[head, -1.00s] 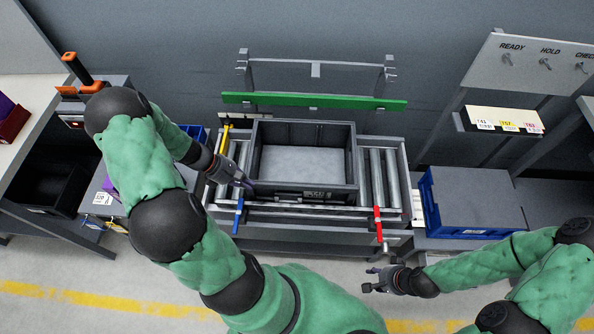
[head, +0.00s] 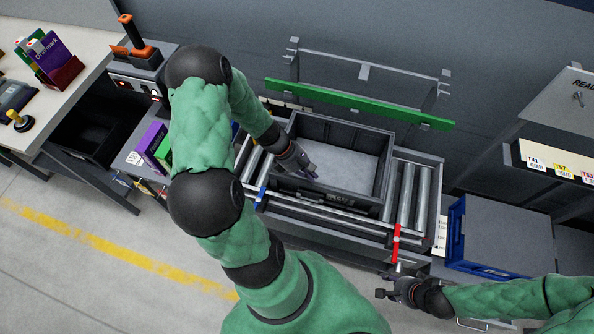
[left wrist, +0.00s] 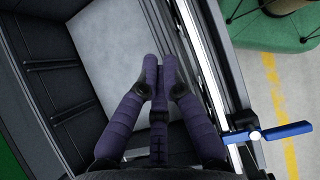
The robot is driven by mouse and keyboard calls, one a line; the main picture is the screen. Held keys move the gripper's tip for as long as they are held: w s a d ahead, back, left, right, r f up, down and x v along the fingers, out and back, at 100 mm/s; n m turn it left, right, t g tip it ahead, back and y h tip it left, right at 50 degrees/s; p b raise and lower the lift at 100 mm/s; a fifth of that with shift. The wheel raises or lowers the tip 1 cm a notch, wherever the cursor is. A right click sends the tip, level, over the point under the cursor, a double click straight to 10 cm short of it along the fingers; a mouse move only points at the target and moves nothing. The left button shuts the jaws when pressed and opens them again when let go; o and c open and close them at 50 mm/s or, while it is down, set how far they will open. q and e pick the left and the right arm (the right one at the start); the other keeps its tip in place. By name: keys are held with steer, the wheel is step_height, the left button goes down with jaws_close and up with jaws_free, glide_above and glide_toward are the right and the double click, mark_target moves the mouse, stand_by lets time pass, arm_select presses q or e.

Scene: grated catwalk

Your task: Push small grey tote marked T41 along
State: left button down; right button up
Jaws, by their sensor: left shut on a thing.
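The small grey tote (head: 374,209) stands upright on a roller conveyor (head: 407,195). Its floor is light grey and it looks empty; the marking on its front is too small to read. My left gripper (head: 313,175) reaches in from the left and is shut at the tote's front wall, toward its left end. In the left wrist view my purple fingers (left wrist: 160,68) are drawn together along the tote's front wall (left wrist: 160,30); the exact contact is hidden. My right gripper (head: 381,284) is open and empty, in front of the conveyor and below the red handle.
A blue handle (head: 262,195) and a red handle (head: 396,242) stick out at the conveyor's front. A green bar (head: 360,104) runs behind it. A blue-sided bin (head: 456,232) stands right. Bare rollers show on both sides of the tote.

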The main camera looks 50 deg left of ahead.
mark_target(282, 174)
arm_select(q)
steer(key=d, duration=0.1)
steer(key=w+d, duration=0.2)
steer(key=shift+d+f+b, duration=0.15)
steer(key=shift+d+b, duration=0.15)
steer(key=shift+s+a+f+b, duration=0.1)
steer(key=shift+s+f+b, duration=0.05)
steer(key=shift+f+b, duration=0.2)
steer(key=shift+f, duration=0.35)
steer(key=shift+s, duration=0.1)
steer(key=shift+s+f, duration=0.1)
steer(key=s+a, duration=0.2)
steer(key=a, duration=0.2)
steer(key=s+a+p, duration=0.1)
steer(key=s+a, duration=0.1)
steer(key=a, duration=0.2)
steer(key=s+a+p, duration=0.1)
steer(key=s+a, duration=0.2)
steer(key=a, duration=0.1)
steer(key=shift+s+a+f, duration=0.1)
steer(key=shift+a, duration=0.2)
